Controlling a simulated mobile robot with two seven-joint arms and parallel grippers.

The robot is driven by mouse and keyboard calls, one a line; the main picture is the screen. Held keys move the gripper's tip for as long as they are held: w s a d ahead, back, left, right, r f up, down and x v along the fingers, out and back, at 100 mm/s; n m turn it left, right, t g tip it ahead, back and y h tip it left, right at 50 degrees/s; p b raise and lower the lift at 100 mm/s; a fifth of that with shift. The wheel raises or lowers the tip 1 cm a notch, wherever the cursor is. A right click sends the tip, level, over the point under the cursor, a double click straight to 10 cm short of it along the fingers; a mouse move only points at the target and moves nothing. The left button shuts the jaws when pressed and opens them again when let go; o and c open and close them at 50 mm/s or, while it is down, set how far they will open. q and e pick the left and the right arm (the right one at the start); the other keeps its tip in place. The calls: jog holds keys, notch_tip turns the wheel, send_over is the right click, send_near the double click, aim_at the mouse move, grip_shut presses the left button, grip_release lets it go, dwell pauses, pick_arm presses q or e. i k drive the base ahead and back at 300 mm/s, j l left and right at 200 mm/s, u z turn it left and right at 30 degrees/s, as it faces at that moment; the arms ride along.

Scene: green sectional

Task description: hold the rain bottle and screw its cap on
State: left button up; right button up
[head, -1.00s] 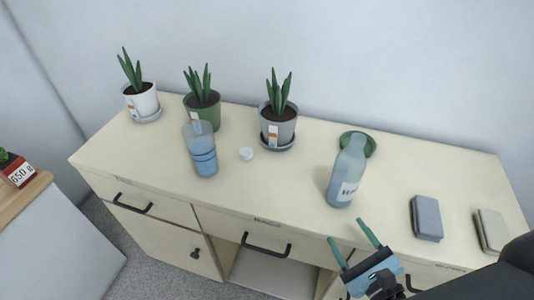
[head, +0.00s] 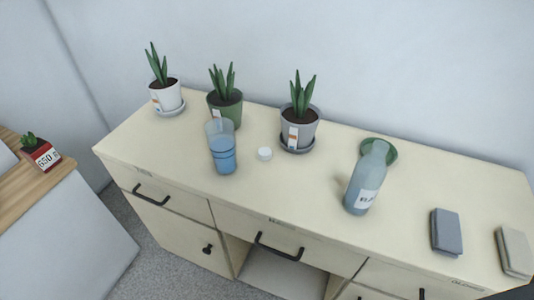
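The rain bottle (head: 366,179), a blue-grey bottle with a white label, stands upright on the cabinet top, right of the middle. The label is only partly readable. A small white cap (head: 264,153) lies on the cabinet top to its left, apart from the bottle, between a glass and the grey plant pot. Neither of my grippers is in the head view now.
A glass of blue liquid (head: 222,150) stands left of the cap. Three potted plants line the back, the nearest in a grey pot (head: 299,130). A green dish (head: 379,150) lies behind the bottle. A grey block (head: 446,232) and a beige block (head: 514,252) lie right.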

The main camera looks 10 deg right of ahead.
aim_at(369, 172)
jog(key=j+z, duration=0.3)
jog(key=j, duration=0.5)
jog(key=j+z, duration=0.35)
jog(key=j, duration=0.45)
jog(key=j+z, duration=0.3)
jog(key=j, duration=0.5)
jog(key=k, duration=0.05)
